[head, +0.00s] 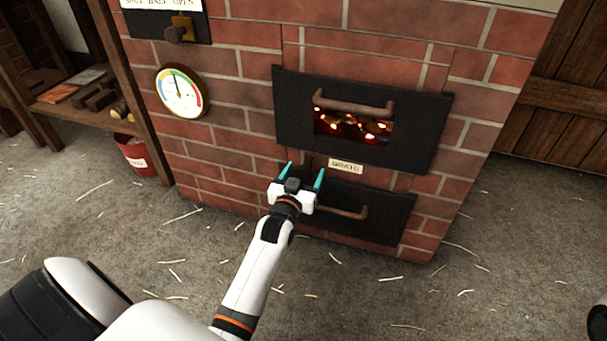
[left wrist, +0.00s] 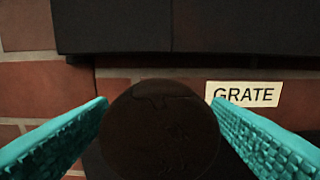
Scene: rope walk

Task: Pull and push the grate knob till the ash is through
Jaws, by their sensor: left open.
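The grate knob (left wrist: 160,130) is a dark round knob, seen end-on in the left wrist view between my two teal fingers. In the head view my left gripper hides most or all of it. My left gripper (head: 304,176) is open in front of the brick stove, with a finger on each side of the knob. I cannot tell whether the fingers touch it. A label reading GRATE (head: 346,166) is just right of the gripper; it also shows in the left wrist view (left wrist: 243,94). No ash can be made out. My right gripper is not in view.
Above is the black fire door (head: 430,125) with a bar handle and glowing embers behind its window. Below is a black lower door (head: 393,218) with a handle. A round gauge (head: 181,91) and a damper knob (head: 175,34) are at the left. A red bucket (head: 138,157) stands by the shelf.

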